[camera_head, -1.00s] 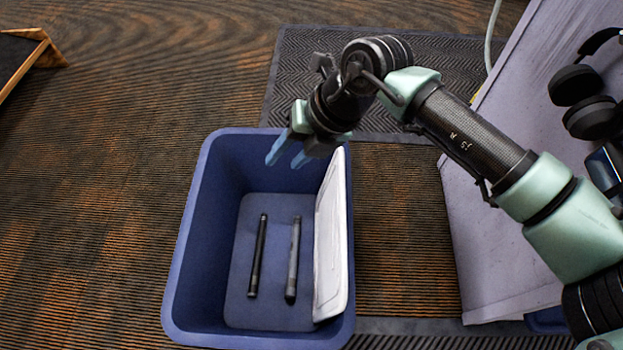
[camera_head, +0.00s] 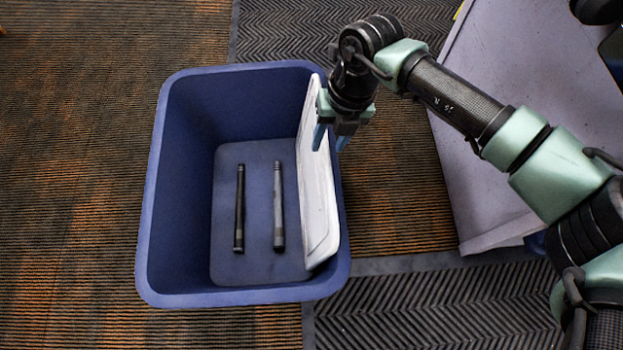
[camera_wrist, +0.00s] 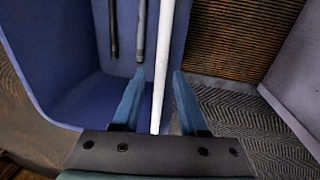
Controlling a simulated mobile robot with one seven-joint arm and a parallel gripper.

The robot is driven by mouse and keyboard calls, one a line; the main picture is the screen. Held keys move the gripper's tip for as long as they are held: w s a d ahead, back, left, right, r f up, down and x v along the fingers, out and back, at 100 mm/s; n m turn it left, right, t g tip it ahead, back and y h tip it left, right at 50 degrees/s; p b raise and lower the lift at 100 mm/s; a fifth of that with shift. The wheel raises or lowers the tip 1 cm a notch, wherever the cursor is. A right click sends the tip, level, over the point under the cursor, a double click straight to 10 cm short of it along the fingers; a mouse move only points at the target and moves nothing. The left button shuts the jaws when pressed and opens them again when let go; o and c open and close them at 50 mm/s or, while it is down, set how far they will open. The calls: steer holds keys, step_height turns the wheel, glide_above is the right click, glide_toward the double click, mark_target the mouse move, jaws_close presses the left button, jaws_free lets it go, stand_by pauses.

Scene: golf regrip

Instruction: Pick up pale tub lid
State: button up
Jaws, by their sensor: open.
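The pale tub lid (camera_head: 318,195) stands on edge inside the blue tub, leaning along its right wall. In the wrist view the lid (camera_wrist: 163,60) shows edge-on as a thin white strip. My gripper (camera_head: 331,137) is at the far part of the lid's upper edge. In the wrist view my gripper (camera_wrist: 153,85) is open, with one blue finger on each side of the lid's edge. A gap shows between the lid and the left finger; the right finger is closer to it, and I cannot tell whether it touches.
The blue tub (camera_head: 149,215) stands on the striped carpet. A black rod (camera_head: 239,208) and a grey rod (camera_head: 278,205) lie on its floor. A pale grey surface (camera_head: 480,190) is to the right, under my arm. Dark ribbed mats lie behind and in front right.

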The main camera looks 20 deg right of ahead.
mark_target(327, 150)
steer(key=f+b, duration=0.2)
steer(key=f, duration=0.1)
steer(key=f+b, duration=0.1)
steer(key=b, duration=0.1)
steer(key=shift+w+a+f, duration=0.1)
steer(key=shift+a+f, duration=0.2)
steer(key=shift+f, duration=0.1)
jaws_close()
steer(key=shift+r, duration=0.1)
